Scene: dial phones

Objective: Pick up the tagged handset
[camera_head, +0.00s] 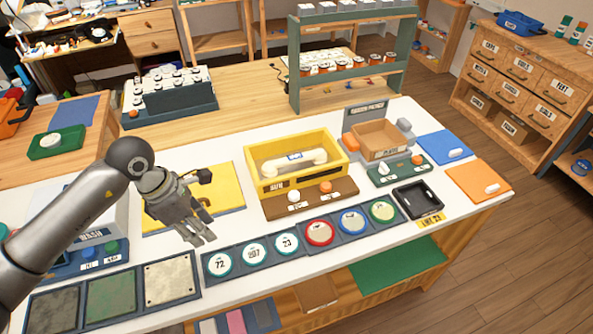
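A pale handset (322,156) with a small blue-and-white tag (294,156) lies in a yellow open-topped box (272,184) on the white table. My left gripper (205,238) hangs over the table, left of and nearer than the yellow box, apart from the handset. Its fingers point down and toward the right, above the space between the yellow mat and the row of round discs. I see nothing held in it, but the angle does not show how far apart the fingers are. My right gripper is out of view.
A yellow mat (228,190) lies left of the box. Round numbered and coloured discs (254,252) line the front edge. A brown tray (380,138), a black tray (418,200), and blue and orange mats (478,182) are to the right. A green rack (296,75) stands behind.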

